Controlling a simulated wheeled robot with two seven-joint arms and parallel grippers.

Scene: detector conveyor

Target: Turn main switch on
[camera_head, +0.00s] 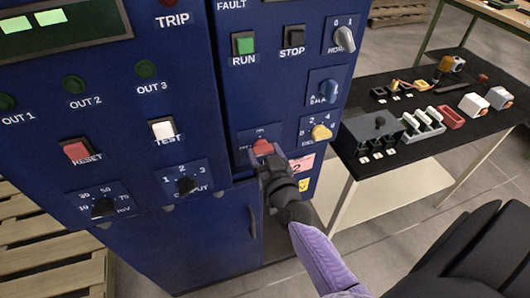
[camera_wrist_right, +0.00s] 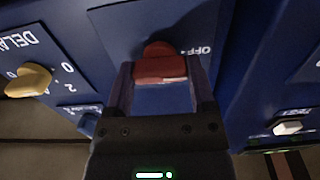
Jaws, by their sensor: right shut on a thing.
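The main switch (camera_head: 262,147) is a red rotary handle low on the right-hand blue cabinet panel. My right gripper (camera_head: 268,163) is at it, coming from below. In the right wrist view the red handle (camera_wrist_right: 160,68) sits between the two fingers of my right gripper (camera_wrist_right: 162,82), which is shut on it. An OFF label shows beside the handle in that view. The rest of the switch plate lettering is partly hidden by the gripper. My left gripper is not in view.
A yellow knob (camera_head: 320,132) and a blue knob (camera_head: 328,90) are close on the right. RUN (camera_head: 243,43) and STOP (camera_head: 293,36) buttons are above. A black-topped table (camera_head: 378,158) with small parts stands to the right. Grey floor shows below it.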

